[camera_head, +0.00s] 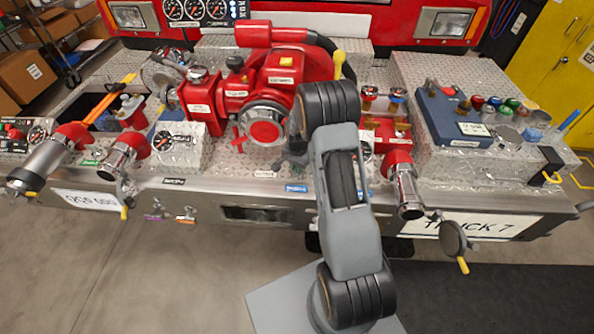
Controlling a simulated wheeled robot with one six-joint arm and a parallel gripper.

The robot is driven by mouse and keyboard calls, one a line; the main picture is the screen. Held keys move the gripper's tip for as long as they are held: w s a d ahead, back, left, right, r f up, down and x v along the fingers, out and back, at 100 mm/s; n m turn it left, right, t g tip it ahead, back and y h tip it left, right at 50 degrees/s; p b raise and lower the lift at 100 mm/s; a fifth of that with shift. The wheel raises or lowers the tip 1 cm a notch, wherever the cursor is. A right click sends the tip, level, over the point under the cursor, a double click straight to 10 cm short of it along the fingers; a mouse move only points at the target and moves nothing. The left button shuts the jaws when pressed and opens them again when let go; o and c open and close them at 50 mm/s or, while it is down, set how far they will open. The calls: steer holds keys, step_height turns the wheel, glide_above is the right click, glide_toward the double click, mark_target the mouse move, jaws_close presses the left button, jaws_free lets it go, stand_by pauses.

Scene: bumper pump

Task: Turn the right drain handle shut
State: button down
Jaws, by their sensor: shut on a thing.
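My arm rises in front of the bumper, and its end is folded down behind the elbow. My gripper (286,160) shows only as a dark grey shape left of the elbow, over the bumper deck. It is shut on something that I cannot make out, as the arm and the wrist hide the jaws. Two small handles sit side by side low on the bumper front at the left. The right one, with orange parts (187,215), looks like the right drain handle, and the purple one (155,209) is to its left. My gripper is apart from both. Their exact turn is too small to read.
A red pump (265,132) stands behind my gripper. Metal outlets stick out at the left (40,165) and the right (405,190). A round cap with a yellow handle (455,240) hangs at the right. The floor before the left bumper is clear.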

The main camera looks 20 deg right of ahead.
steer(key=m+b, duration=0.3)
steer(key=m, duration=0.3)
steer(key=shift+w+m, duration=0.15)
steer(key=shift+m, duration=0.15)
steer(key=m+b, duration=0.2)
steer(key=m, duration=0.3)
steer(key=shift+w+m, duration=0.1)
steer(key=shift+m, duration=0.3)
steer(key=shift+r, duration=0.1)
steer(key=c, duration=1.3)
jaws_free()
steer(key=shift+a, duration=0.1)
steer(key=shift+c, duration=0.2)
steer(key=shift+o, duration=0.9)
step_height(320, 180, up, 14)
